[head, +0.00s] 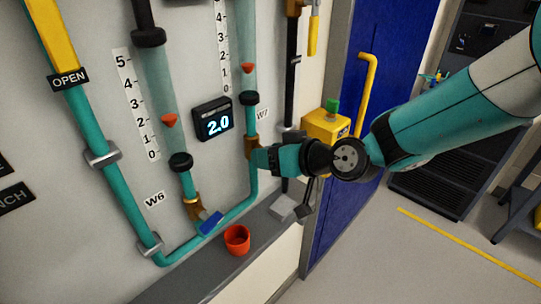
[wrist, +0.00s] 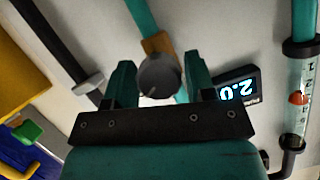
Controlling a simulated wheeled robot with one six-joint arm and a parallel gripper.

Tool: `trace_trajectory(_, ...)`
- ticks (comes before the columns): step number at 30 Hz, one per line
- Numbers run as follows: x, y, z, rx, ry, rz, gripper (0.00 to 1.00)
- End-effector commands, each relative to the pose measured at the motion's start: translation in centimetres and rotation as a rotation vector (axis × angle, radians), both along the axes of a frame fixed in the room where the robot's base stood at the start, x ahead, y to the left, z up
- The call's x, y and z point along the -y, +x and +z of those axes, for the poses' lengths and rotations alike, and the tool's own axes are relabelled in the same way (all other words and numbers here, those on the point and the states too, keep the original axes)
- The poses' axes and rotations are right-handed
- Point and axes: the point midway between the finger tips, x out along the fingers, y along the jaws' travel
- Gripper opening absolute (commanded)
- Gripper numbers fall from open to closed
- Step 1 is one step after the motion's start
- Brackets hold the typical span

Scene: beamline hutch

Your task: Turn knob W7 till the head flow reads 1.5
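Knob W7 is a round grey knob (wrist: 160,76) on a brass valve body (wrist: 158,43) in the wrist view. My gripper (wrist: 159,64) is open, with one finger on each side of the knob and a visible gap at both. In the head view my gripper (head: 262,158) is at the lower end of the W7 flow tube and hides the knob. The W7 label (head: 262,114) is partly covered. The digital display (head: 213,119) reads 2.0; it shows tilted in the wrist view (wrist: 238,87). The W7 tube holds a red float (head: 247,68).
Left of the display is the W6 tube with a red float (head: 169,120) and a blue-handled valve (head: 210,222). An orange cup (head: 237,240) stands on the ledge below. A yellow box with a green button (head: 333,106) and a blue door (head: 365,80) are at the right.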

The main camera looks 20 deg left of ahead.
Motion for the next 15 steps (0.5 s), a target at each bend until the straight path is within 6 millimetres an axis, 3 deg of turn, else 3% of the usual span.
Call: trace_trajectory(15,0.25,-0.04,0.05,0.001,-0.001,-0.001,0.65)
